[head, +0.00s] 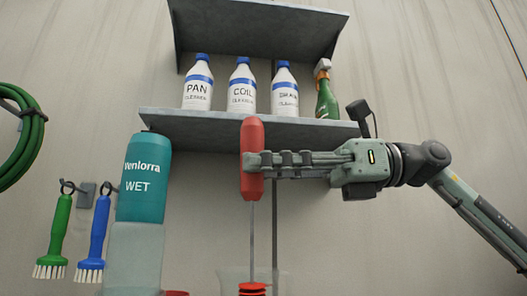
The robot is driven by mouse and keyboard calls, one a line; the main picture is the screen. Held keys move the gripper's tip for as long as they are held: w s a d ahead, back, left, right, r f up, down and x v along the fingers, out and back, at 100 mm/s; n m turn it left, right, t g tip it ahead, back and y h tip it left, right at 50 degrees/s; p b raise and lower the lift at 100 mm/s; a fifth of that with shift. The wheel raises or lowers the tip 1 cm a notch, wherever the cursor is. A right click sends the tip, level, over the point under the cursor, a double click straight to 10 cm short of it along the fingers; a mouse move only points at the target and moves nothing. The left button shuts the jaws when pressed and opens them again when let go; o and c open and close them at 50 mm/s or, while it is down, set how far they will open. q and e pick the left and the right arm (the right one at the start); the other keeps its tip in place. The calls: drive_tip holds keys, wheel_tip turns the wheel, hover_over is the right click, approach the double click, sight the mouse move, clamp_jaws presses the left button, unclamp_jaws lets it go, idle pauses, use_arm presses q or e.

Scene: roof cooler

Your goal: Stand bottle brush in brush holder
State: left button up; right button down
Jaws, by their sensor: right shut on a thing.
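The bottle brush has a red handle (252,140), a thin grey shaft (252,235) and a red lower part (252,288) at the bottom edge of the head view. It hangs upright, handle up. My right gripper (252,161) is shut on the handle, coming in from the right. A clear container (228,283), seemingly the brush holder, shows only its upper part at the bottom edge. The red lower part overlaps it in the picture; I cannot tell whether it is inside or in front. My left gripper is not in view.
A shelf (205,119) above holds several white bottles and a green spray bottle (327,102). A teal canister (145,170) stands left of the brush. Green (55,235) and blue (96,235) brushes hang at the left, below a green hose (30,155). A thin grey upright (275,230) stands behind.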

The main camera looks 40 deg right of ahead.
drive_tip(key=shift+w+a+f+p, duration=0.1)
drive_tip(key=shift+w+p, duration=0.2)
idle(0.7)
drive_tip(key=shift+w+a+p, duration=0.1)
drive_tip(key=shift+w+p, duration=0.1)
drive_tip(key=shift+p, duration=0.15)
idle(0.7)
idle(0.5)
